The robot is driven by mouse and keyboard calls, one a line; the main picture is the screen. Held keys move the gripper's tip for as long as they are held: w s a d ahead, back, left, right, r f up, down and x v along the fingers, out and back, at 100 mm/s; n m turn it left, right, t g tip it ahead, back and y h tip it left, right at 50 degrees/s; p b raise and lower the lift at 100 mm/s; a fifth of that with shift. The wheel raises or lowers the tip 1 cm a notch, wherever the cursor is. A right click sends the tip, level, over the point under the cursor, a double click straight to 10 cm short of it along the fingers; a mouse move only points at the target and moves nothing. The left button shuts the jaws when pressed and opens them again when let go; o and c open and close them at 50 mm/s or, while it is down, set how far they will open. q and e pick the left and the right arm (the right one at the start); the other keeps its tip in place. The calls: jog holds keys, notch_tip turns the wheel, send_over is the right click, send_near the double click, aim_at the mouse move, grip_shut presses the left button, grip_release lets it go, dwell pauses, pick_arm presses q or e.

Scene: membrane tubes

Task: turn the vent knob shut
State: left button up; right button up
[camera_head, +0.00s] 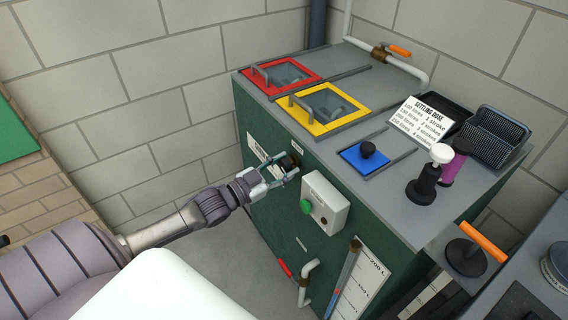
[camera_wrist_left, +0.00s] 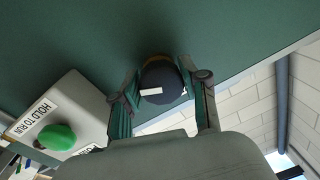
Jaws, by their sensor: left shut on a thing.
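The vent knob (camera_wrist_left: 160,82) is dark and round with a white mark on its face, mounted on the green front panel. In the left wrist view it sits between the two fingers of my left gripper (camera_wrist_left: 162,90). The head view shows my left gripper (camera_head: 276,177) at the upper front of the green cabinet, its fingers around the knob (camera_head: 289,164). The gripper is shut on the knob. The knob's base is partly hidden. My right gripper is not in view.
A grey control box (camera_head: 325,203) with a green button (camera_head: 305,206) sits close to the right of the gripper. The cabinet top (camera_head: 340,132) holds red (camera_head: 281,76) and yellow (camera_head: 328,107) framed hatches, a blue plate (camera_head: 364,159), black baskets and a dosing pump (camera_head: 425,182).

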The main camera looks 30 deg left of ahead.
pick_arm(q)
jog(key=m, duration=0.4)
jog(key=shift+p, duration=0.3)
jog(key=m, duration=0.2)
jog(key=shift+m, duration=0.4)
jog(key=m, duration=0.3)
jog(key=shift+a+m+h, duration=0.1)
jog(key=shift+m+h, duration=0.2)
jog(key=shift+h, duration=0.1)
jog(key=shift+m, duration=1.6)
jog(key=shift+h, duration=0.3)
jog(key=o, duration=1.2)
jog(key=shift+c, duration=0.2)
jog(key=shift+s, duration=0.1)
jog(key=r+v, duration=0.1)
jog(key=v, duration=1)
jog(key=shift+s+a+f, duration=0.15)
jog(key=shift+s+f, duration=0.2)
jog(key=shift+f, duration=0.05)
